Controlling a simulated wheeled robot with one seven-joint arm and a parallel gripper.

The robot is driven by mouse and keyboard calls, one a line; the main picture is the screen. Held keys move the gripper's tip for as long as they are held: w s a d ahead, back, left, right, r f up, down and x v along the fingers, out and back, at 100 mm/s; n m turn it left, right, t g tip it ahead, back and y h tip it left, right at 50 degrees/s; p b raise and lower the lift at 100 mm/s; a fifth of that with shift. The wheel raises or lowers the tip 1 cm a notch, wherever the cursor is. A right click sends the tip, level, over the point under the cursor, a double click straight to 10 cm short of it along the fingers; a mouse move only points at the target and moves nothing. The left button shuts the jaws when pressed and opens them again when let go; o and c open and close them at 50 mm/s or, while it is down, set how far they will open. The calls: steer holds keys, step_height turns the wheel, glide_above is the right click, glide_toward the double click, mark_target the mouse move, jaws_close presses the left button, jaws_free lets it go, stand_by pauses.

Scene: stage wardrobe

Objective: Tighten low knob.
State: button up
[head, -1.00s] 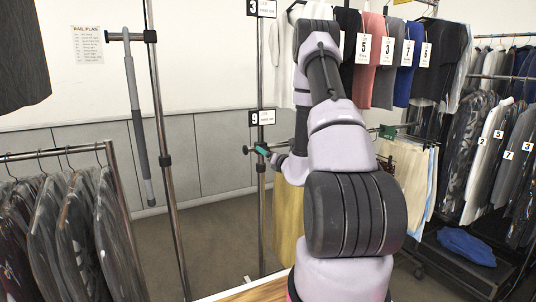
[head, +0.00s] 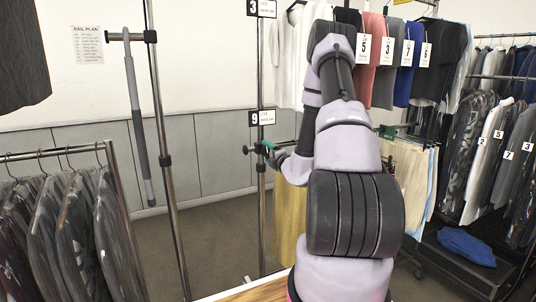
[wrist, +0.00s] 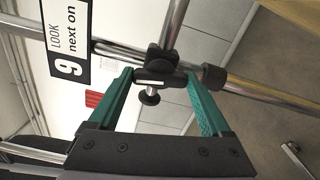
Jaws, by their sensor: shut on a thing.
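The low knob (wrist: 155,79) is a dark piece on the black clamp of a chrome upright, below the number 9 sign. In the wrist view it lies between the tips of my gripper's two green fingers (wrist: 161,80), which are spaced apart by its width and closed on it. A small round black end on a short chrome stem (wrist: 150,97) sticks out towards my palm. In the head view my gripper (head: 268,149) is at the upright just under the sign, and the knob is too small there to make out its turn.
The number 9 sign (head: 262,118) is close above my gripper, and a number 3 sign (head: 262,8) is higher up. Hanging shirts (head: 385,60) and trousers (head: 415,175) are behind my arm. A garment rail (head: 60,155) stands at left.

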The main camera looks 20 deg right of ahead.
steer(key=shift+m, duration=1.1)
steer(key=o, duration=1.2)
steer(key=shift+c, duration=0.2)
steer(key=s, duration=1.1)
steer(key=shift+d, duration=0.25)
